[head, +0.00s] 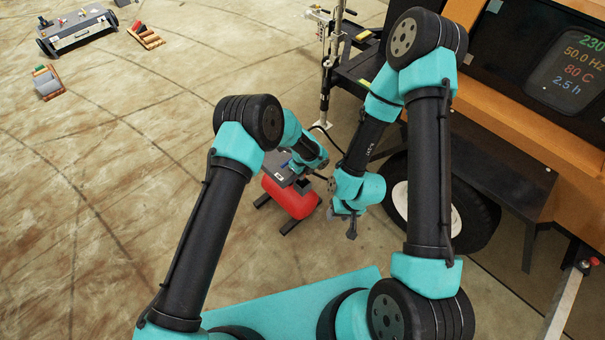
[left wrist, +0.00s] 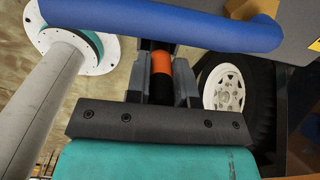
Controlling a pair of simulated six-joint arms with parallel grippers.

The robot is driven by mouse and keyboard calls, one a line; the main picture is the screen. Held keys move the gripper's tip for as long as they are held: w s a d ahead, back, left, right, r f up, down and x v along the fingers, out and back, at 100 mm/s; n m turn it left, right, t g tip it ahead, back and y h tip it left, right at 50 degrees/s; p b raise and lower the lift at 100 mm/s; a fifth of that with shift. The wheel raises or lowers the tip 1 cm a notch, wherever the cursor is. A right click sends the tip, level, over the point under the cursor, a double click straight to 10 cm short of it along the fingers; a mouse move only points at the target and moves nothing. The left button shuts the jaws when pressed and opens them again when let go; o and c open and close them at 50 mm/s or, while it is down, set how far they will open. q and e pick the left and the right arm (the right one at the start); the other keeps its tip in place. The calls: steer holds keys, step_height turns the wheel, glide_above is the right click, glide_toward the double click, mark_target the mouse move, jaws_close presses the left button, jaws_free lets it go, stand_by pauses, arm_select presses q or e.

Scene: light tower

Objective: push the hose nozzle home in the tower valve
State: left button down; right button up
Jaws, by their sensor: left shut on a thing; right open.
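My left gripper (head: 323,165) is beside the red tank and partly hidden in the head view by its own wrist. In the left wrist view its fingers (left wrist: 160,85) are shut on the hose nozzle (left wrist: 161,66), which shows an orange band and a black body. The nozzle's far end is hidden behind a thick blue bar, so I cannot tell whether it touches the valve. The tower valve cannot be made out in either view. My right gripper (head: 351,229) is open and empty, lower and to the right of the left one, pointing down.
A red tank (head: 292,196) on dark feet stands under my left wrist. A thin mast (head: 327,75) stands behind. The orange generator trailer (head: 510,120) and its wheel (head: 400,200) border the right. The floor at left is mostly clear, with a grey case (head: 75,35) far off.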

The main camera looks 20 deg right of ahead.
arm_select(q)
steer(key=shift+f, duration=0.35)
steer(key=shift+f, duration=0.2)
steer(key=c, duration=1)
jaws_free()
step_height(320, 180, up, 17)
steer(key=shift+r, duration=0.2)
steer(key=shift+w, duration=0.1)
